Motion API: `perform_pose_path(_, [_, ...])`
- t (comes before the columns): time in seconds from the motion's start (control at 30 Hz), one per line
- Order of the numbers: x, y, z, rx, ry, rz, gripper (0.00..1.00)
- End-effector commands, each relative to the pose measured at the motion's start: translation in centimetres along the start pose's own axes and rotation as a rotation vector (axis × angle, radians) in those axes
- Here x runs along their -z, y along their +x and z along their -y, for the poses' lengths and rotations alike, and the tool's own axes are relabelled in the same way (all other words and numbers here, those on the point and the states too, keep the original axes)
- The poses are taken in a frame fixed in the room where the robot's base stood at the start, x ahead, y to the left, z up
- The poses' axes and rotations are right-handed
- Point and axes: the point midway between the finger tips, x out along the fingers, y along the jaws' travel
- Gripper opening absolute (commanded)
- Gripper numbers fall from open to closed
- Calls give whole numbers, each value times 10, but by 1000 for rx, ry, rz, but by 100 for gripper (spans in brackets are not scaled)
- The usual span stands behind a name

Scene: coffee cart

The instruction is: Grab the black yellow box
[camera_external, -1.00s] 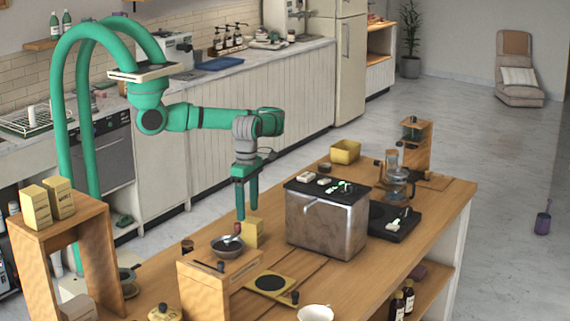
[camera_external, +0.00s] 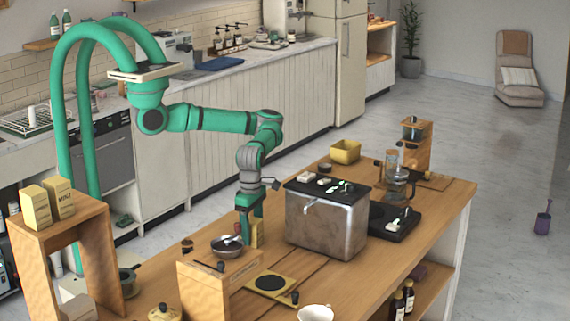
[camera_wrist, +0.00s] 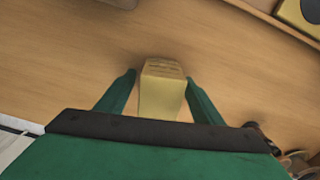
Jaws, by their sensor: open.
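A small upright yellow box with faint dark marks on its top stands on the wooden counter beside the grey bowl (camera_external: 228,247). In the external view the box (camera_external: 255,238) is partly hidden by my gripper (camera_external: 250,228). In the wrist view the box (camera_wrist: 162,95) lies between the two green fingers of my gripper (camera_wrist: 160,78). The fingers are open, one on each side, with visible gaps to the box. Two more yellow boxes with black lettering, one (camera_external: 36,208) and another (camera_external: 60,197), stand on a wooden stand at the left.
A metal machine (camera_external: 327,222) with a black top stands just right of my gripper. A wooden block stand (camera_external: 205,292) is in front of the bowl. A yellow square plate with a black disc (camera_external: 270,284) lies nearby. A yellow bin (camera_external: 345,151) stands farther back.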

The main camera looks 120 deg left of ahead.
Motion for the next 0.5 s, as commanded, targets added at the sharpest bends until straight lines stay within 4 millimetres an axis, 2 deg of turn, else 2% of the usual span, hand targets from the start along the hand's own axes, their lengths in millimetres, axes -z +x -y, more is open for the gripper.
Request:
perform_pose_path(0.1, [0,8,0,0,0,-1,61])
perform_pose_path(0.33, [0,9,0,0,0,0,61])
perform_pose_path(0.37, [0,9,0,0,0,0,56])
perform_pose_path(0.5, [0,9,0,0,0,0,23])
